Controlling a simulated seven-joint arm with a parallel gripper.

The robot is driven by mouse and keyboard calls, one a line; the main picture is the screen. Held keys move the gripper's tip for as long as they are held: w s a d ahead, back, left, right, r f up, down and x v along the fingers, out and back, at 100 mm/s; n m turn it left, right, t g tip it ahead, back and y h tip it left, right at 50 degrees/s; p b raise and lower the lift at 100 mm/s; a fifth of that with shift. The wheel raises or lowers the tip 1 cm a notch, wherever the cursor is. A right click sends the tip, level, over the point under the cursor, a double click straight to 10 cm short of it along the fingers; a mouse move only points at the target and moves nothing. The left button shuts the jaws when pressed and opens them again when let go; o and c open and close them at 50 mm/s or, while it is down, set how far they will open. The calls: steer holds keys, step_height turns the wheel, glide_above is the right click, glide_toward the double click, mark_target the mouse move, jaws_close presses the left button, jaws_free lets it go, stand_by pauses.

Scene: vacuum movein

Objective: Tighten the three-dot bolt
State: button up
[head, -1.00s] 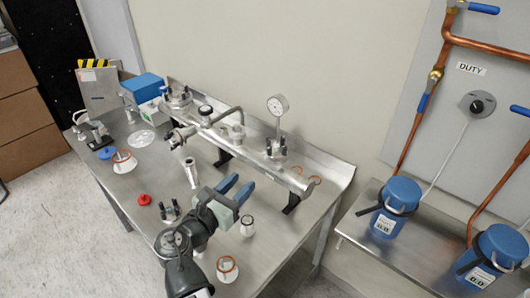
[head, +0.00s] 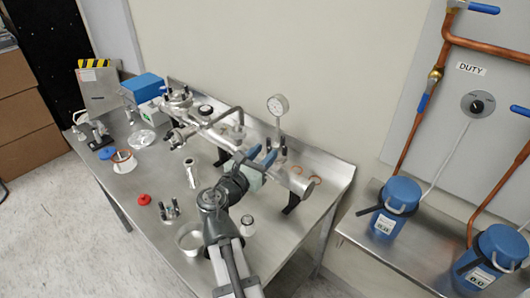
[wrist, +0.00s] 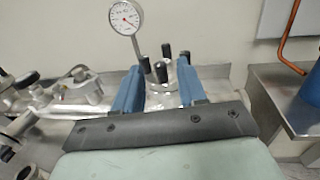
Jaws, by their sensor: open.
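Several black-capped bolts (wrist: 161,71) stand around the flange below a round dial gauge (wrist: 124,15) in the wrist view. The dot marks are too small to read, so I cannot tell which is the three-dot bolt. In the head view the same gauge (head: 277,105) stands on the steel manifold pipe (head: 216,141), and my arm partly hides the flange. My gripper (wrist: 160,66) is open, with its two blue fingers pointing toward the bolts. The bolts appear between and beyond the fingertips. In the head view my gripper (head: 262,156) is just in front of the gauge flange.
Another capped flange (head: 178,97) stands at the manifold's back left end. On the bench are a red cap (head: 144,199), a group of black-topped bolts (head: 169,210), a metal ring (head: 189,240) and a small white-based fitting (head: 247,223). Blue canisters (head: 398,203) stand at right.

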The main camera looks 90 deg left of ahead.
steer(key=shift+w+a, duration=0.4)
steer(key=shift+a, duration=0.15)
jaws_close()
